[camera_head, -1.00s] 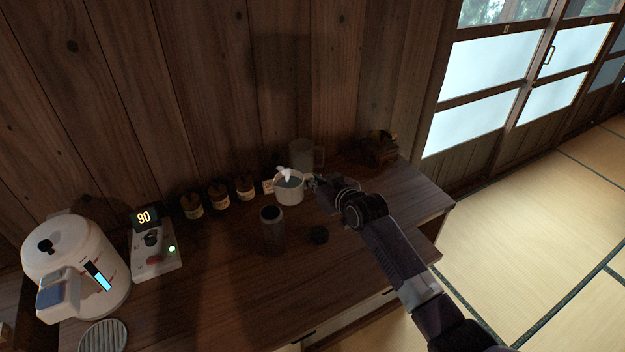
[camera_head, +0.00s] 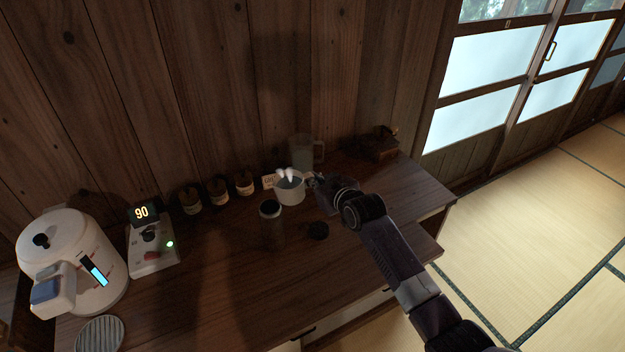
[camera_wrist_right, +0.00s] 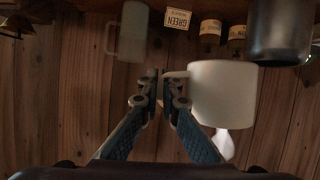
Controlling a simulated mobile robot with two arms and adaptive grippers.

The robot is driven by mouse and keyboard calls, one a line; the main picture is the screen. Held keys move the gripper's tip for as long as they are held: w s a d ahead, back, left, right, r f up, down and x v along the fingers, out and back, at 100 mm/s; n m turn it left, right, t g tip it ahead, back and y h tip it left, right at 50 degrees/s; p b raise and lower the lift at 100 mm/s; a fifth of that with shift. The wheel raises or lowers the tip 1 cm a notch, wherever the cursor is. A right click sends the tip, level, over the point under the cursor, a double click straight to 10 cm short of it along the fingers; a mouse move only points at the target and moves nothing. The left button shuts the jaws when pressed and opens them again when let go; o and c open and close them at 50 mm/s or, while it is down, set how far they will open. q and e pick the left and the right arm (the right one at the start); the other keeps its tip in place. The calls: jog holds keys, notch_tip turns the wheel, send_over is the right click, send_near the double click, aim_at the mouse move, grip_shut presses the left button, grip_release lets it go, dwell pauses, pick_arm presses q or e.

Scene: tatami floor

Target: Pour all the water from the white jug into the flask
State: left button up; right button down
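The white jug (camera_head: 291,191) is right behind and slightly right of the dark flask (camera_head: 271,228) in the head view. It looks roughly upright, with a pale spout at its rim. My right gripper (camera_head: 313,182) is shut on the jug's handle, at the jug's right side. In the right wrist view the closed fingertips (camera_wrist_right: 160,82) meet the handle of the jug (camera_wrist_right: 225,95), and the flask (camera_wrist_right: 282,30) is at upper right. The flask stands upright and open. The water inside the jug cannot be made out clearly. My left gripper is out of view.
A dark lid (camera_head: 318,230) lies right of the flask. Behind are a glass pitcher (camera_head: 305,150), a label card (camera_head: 268,182) and several small jars (camera_head: 218,191). A white kettle (camera_head: 70,260) and a control unit reading 90 (camera_head: 152,245) are at left. The front counter is clear.

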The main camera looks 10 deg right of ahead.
jog(key=shift+d+r+n+h+p, duration=0.1)
jog(key=shift+r+n+h+p, duration=0.25)
jog(key=shift+r, duration=0.6)
jog(key=shift+r+n+t+h, duration=0.35)
jog(key=shift+r+n+t, duration=0.15)
jog(key=shift+r+n, duration=0.5)
jog(key=shift+r, duration=0.1)
